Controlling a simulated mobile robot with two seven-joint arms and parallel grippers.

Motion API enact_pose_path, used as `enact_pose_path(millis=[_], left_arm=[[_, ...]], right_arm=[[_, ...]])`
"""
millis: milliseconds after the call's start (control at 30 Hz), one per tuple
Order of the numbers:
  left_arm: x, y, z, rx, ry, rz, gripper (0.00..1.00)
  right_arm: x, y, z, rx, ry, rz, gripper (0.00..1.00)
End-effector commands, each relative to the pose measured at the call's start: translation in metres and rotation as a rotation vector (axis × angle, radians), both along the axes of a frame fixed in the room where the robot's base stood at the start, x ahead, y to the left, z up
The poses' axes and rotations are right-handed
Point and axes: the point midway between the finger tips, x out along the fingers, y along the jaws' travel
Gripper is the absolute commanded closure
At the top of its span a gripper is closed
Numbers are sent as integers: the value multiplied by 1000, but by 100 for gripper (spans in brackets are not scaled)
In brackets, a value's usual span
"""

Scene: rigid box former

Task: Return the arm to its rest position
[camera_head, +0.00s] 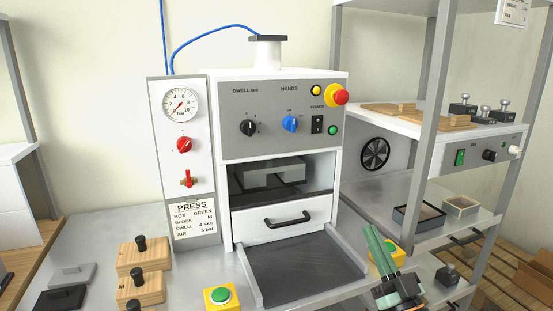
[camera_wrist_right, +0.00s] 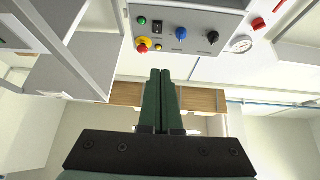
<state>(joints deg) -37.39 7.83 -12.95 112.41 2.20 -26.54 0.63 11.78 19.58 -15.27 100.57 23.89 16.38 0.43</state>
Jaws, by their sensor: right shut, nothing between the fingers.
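My right gripper (camera_head: 372,232) is at the lower right of the head view, in front of the press and to the right of its front tray. Its green fingers point up and lie together with nothing between them. In the right wrist view the same gripper (camera_wrist_right: 160,72) shows its two fingers side by side and empty. The white press (camera_head: 282,185) stands in the middle, with its grey control panel (camera_head: 268,105) above an open chamber. The panel also shows upside down in the right wrist view (camera_wrist_right: 190,20). My left gripper is not in view.
A grey tray (camera_head: 303,268) extends from the press. A green button box (camera_head: 220,296) is at its left, another (camera_head: 389,256) behind my right gripper. Wooden blocks (camera_head: 144,257) stand at lower left. A shelf post (camera_head: 431,120) rises at right, near open boxes (camera_head: 418,216).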

Motion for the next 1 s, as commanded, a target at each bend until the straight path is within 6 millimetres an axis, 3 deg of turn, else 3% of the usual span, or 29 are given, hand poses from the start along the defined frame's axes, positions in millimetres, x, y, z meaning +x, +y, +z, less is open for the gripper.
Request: enact_pose_path(millis=[167, 267, 400, 500, 600, 700, 800, 1000], left_arm=[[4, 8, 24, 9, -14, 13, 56], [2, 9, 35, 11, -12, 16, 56], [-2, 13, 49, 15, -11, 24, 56], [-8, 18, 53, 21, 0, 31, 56], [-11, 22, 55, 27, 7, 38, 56], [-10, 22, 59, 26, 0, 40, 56], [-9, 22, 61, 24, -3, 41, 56], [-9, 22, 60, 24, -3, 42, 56]], right_arm=[[-28, 15, -94, -70, 306, -14, 100], [-61, 22, -154, -121, 508, -23, 100], [-129, 26, -232, -196, 801, -37, 100], [-182, 26, -273, -246, 985, -46, 100], [-228, 24, -300, -284, 1126, -52, 100], [-258, 22, -315, -309, 1217, -57, 100], [-273, 21, -323, -324, 1261, -59, 100], [-276, 21, -325, -327, 1269, -59, 100]])
